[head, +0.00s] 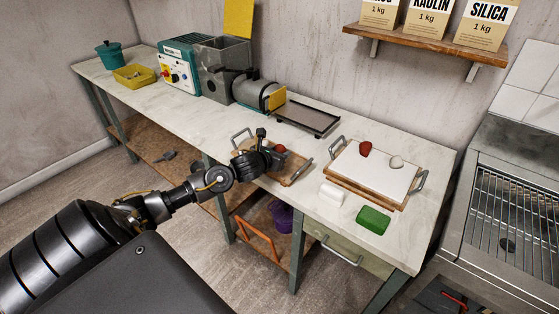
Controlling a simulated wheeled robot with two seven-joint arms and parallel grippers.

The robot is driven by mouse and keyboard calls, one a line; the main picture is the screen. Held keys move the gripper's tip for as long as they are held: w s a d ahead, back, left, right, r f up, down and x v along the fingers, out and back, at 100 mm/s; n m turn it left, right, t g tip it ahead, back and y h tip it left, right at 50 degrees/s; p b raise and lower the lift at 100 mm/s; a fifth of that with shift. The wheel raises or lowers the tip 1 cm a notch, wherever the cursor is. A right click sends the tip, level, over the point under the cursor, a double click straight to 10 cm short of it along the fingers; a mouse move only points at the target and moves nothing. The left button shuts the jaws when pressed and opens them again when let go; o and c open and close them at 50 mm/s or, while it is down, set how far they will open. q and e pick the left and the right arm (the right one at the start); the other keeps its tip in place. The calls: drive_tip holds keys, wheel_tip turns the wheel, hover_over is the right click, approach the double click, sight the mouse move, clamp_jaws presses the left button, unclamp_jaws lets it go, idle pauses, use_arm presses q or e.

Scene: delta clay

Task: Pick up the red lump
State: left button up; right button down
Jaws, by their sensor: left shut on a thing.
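My left gripper (274,157) is over the wooden board (289,181) in the middle of the bench. It is shut on a small orange-red lump (280,149), which shows at its fingertips; the fingers hide part of the lump. I cannot tell how far the lump is above the board. A second, darker red lump (365,148) sits on the white-topped board (351,170) to the right, apart from the gripper. My right gripper is not in view.
A pale lump (396,162) lies near the dark red one. A white block (331,194) and a green block (373,220) lie near the bench's front edge. A dark tray (306,119) and a machine (225,68) stand behind. A shelf (425,39) hangs above.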

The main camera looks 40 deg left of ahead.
use_arm(q)
drive_tip(key=s+a+r, duration=0.9)
drive_tip(key=s+r, duration=0.1)
drive_tip(key=shift+a, duration=0.35)
